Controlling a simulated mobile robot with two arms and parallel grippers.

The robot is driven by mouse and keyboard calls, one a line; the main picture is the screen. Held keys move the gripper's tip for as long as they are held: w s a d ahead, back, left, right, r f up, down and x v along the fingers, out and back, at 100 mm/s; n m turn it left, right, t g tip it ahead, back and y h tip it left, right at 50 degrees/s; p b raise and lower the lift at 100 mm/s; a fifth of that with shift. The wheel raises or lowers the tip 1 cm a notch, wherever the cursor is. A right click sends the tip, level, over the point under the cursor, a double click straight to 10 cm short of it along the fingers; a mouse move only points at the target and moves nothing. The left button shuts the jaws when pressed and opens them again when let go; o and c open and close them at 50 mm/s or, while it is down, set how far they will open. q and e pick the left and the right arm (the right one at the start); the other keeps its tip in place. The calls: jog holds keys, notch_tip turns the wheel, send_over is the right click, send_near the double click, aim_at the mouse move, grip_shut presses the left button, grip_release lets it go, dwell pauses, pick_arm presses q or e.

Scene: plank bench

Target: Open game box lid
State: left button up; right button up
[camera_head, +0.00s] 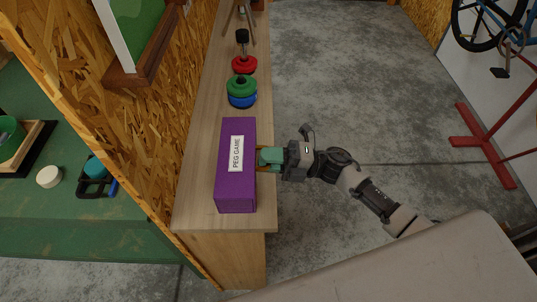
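The game box (237,190) is a long purple box with a white label (236,154) reading "PEG GAME". It lies on the wooden plank bench (195,205), and its lid looks closed. My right gripper (262,158) comes in from the right, with its green fingers at the middle of the box's right long side. The fingertips are very close to or touching that side; I cannot tell which, or how far apart they are. My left gripper is not in view.
Behind the box on the bench are a blue ring (242,101), a green ring (241,84) and a red disc (244,64). A chipboard wall (150,130) runs along the bench's left side. Concrete floor (340,80) is open to the right. A red stand (480,140) is farther right.

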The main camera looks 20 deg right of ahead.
grip_shut()
